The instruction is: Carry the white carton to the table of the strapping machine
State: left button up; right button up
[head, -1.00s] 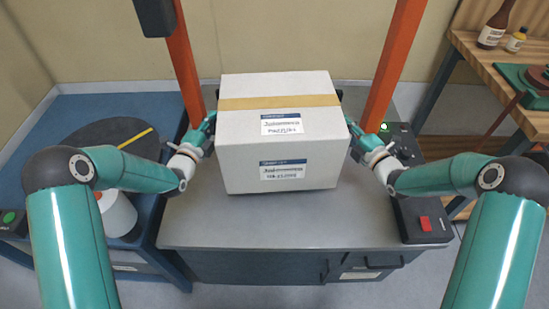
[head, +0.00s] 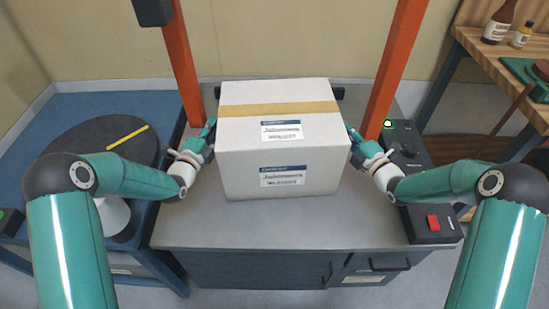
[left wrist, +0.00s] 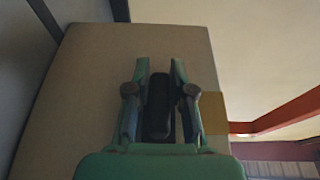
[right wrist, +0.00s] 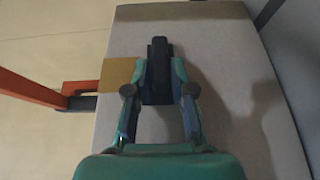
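The white carton (head: 240,160), with a tan tape band and two labels, is between my two grippers over the grey table (head: 240,228) of the strapping machine. I cannot tell whether its bottom touches the table. My left gripper (head: 211,131) is at the carton's left side, and my right gripper (head: 353,134) is at its right side. The carton's side fills much of the left wrist view (left wrist: 90,80) and the right wrist view (right wrist: 225,60). In both wrist views the fingers are spread apart and face the side wall; contact is hard to make out.
Orange posts (head: 180,65) (head: 396,65) of the machine's arch rise behind the carton. A control box (head: 428,222) with a red button sits on the table's right. A blue table (head: 80,108) with a dark disc stands left, a wooden bench (head: 480,50) with bottles right.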

pick_arm(q)
jog(key=shift+o, duration=1.3)
jog(key=shift+r, duration=0.2)
pick_arm(e)
jog(key=shift+o, duration=1.3)
jog(key=shift+r, duration=0.15)
pick_arm(q)
jog(key=shift+s+a, duration=0.1)
jog(key=v, duration=1.1)
jog(key=shift+s, duration=0.4)
pick_arm(e)
jog(key=v, duration=1.2)
pick_arm(q)
jog(key=shift+a+f, duration=0.1)
